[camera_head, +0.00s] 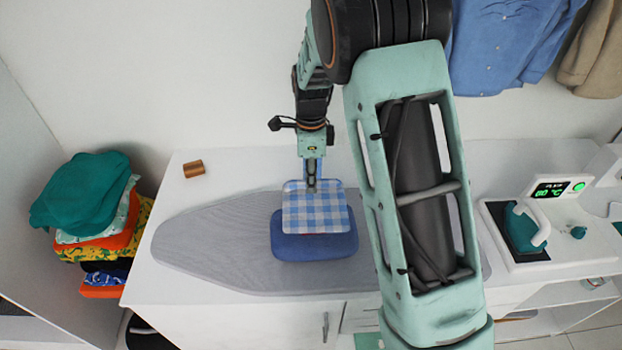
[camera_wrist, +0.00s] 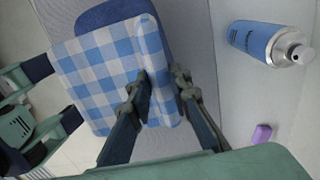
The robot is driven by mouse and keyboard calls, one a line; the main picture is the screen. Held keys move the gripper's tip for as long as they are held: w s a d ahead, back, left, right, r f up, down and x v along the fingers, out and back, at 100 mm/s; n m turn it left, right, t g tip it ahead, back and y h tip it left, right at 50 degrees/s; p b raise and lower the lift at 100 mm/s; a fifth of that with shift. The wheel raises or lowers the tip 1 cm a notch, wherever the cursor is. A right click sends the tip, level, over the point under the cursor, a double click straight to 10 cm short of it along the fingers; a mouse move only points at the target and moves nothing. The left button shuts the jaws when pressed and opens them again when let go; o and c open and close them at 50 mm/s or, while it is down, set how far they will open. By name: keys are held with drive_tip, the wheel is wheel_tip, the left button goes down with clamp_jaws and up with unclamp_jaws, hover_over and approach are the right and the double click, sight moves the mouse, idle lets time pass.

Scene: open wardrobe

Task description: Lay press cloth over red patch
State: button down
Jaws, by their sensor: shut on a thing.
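The press cloth (camera_head: 318,212) is blue-and-white checked. In the head view it lies over or just above a folded dark blue cloth (camera_head: 315,248) on the ironing board; I cannot tell if they touch. My gripper (camera_head: 311,187) points down at the checked cloth's far edge and is shut on it. In the wrist view the checked cloth (camera_wrist: 105,75) runs between my fingers (camera_wrist: 160,92), with a raised fold at the pinch. The dark blue cloth (camera_wrist: 108,14) shows past its edge.
The grey ironing board (camera_head: 215,245) lies on a white counter. A wooden block (camera_head: 193,169) is at the back left. Folded clothes (camera_head: 88,205) are stacked left. An iron on its stand (camera_head: 522,228) is right. The wrist view shows a blue bottle (camera_wrist: 268,43) and purple block (camera_wrist: 261,134).

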sight(311, 197)
drive_tip(key=shift+f, duration=0.1)
drive_tip(key=shift+f+b, duration=2.35)
drive_tip(key=shift+f, duration=1.1)
drive_tip(key=c, duration=1.7)
unclamp_jaws()
